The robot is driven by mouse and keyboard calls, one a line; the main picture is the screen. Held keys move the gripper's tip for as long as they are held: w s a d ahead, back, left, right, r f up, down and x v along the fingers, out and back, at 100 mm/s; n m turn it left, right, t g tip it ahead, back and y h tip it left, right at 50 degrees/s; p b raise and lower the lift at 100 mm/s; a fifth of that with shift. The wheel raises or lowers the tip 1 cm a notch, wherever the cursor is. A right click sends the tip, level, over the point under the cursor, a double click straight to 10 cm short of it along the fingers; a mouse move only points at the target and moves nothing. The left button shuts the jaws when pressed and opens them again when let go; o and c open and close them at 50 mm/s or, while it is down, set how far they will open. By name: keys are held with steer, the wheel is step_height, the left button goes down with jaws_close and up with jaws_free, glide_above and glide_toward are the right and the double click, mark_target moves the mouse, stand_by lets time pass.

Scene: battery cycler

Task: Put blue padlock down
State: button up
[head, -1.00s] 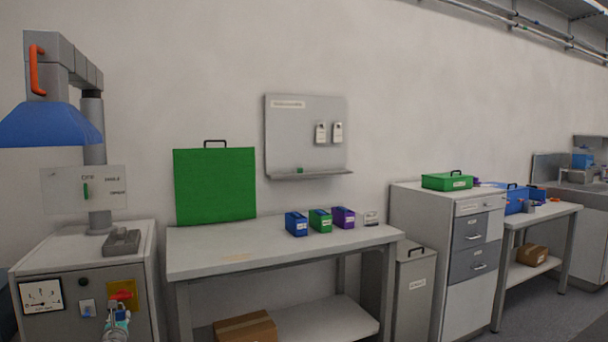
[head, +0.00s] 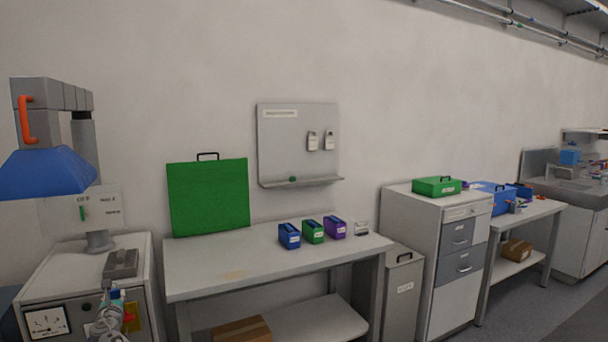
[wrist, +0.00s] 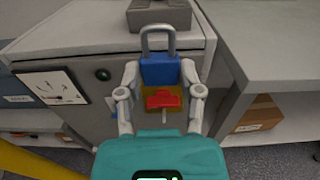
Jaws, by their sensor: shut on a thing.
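The blue padlock (wrist: 159,70) is upright between the fingers of my gripper (wrist: 160,88) in the wrist view, its grey shackle pointing up. My gripper is shut on it. Behind and below the padlock, a red switch handle (wrist: 164,99) on a yellow plate shows on the front of a grey cabinet. In the head view my gripper (head: 117,305) is small at the lower left, in front of that cabinet (head: 60,285). The padlock is too small to make out clearly there.
A grey block (head: 121,264) and a blue-hooded lamp post (head: 48,174) stand on the cabinet. Right of it, the workbench (head: 205,263) has a clear front; blue, green and purple bins stand at its back right. A cardboard box (head: 242,330) lies on its lower shelf.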

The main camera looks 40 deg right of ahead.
step_height(320, 180, up, 12)
steer(key=p, duration=1)
steer(key=shift+p, duration=0.4)
steer(key=shift+d, duration=0.1)
